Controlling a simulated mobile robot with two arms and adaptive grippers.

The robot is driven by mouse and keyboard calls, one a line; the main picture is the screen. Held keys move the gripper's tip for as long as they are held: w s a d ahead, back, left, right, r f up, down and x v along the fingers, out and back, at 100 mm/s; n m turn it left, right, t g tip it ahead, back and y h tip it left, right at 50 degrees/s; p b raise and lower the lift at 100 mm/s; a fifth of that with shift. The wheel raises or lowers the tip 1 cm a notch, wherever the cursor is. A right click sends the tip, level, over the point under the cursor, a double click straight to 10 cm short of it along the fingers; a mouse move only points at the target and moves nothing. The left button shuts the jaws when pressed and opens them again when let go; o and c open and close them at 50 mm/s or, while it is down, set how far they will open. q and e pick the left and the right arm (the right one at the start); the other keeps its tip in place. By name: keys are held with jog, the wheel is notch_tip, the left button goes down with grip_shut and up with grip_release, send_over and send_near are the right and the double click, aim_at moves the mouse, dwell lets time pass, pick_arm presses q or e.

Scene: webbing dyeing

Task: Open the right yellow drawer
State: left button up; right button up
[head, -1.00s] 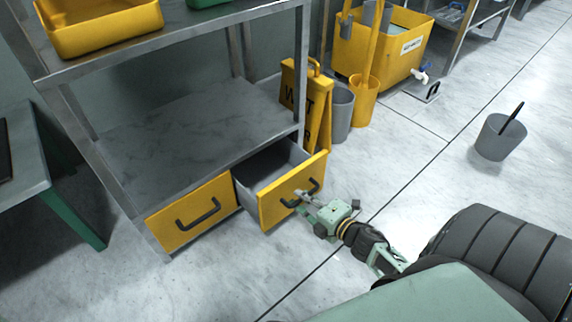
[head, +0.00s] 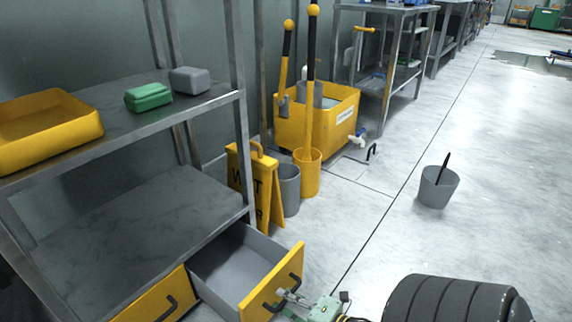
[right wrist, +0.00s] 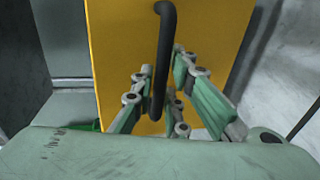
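The right yellow drawer (head: 288,272) under the metal shelf stands pulled out, its grey inside empty where I can see it. Its dark handle (head: 270,305) is on the yellow front and also shows in the right wrist view (right wrist: 166,45). My right gripper (head: 284,298) is at this handle. In the right wrist view, its two green fingers (right wrist: 161,82) lie close on either side of the handle and appear shut on it. The left yellow drawer (head: 142,306) is closed, partly cut off by the picture's edge. My left gripper is out of view.
A yellow wet-floor sign (head: 250,185) and a grey bin (head: 289,190) stand just behind the open drawer. A yellow mop bucket (head: 318,128) is farther back. A grey bucket (head: 437,190) stands on the floor at right. The floor between is clear.

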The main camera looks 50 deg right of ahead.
jog(key=shift+o, duration=1.4)
jog(key=a+v, duration=0.1)
jog(key=v, duration=1.1)
jog(key=shift+d, duration=0.4)
